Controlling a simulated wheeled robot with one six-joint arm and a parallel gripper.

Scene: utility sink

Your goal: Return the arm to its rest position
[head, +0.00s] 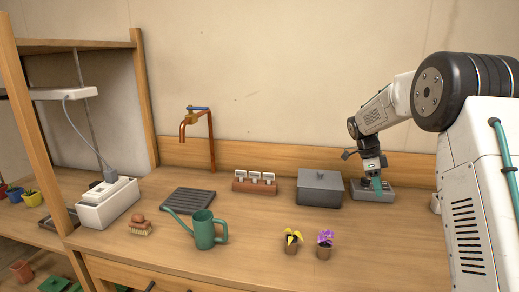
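My arm reaches in from the right edge of the head view and bends down toward the back right of the wooden bench (240,262). My gripper (374,182) points down at a small grey box or tray (388,195) near the back wall. A teal piece shows at the gripper's lower end. I cannot tell whether it is a fingertip or a held thing. The fingers are too small to tell open from shut, and contact with the grey box is unclear.
A grey lidded box (320,190) stands just left of my gripper. A green watering can (205,232), a yellow-leaved pot (291,244) and a purple-flowered pot (325,248) stand further forward. A copper tap (196,120) rises behind a dark drain tray (187,200).

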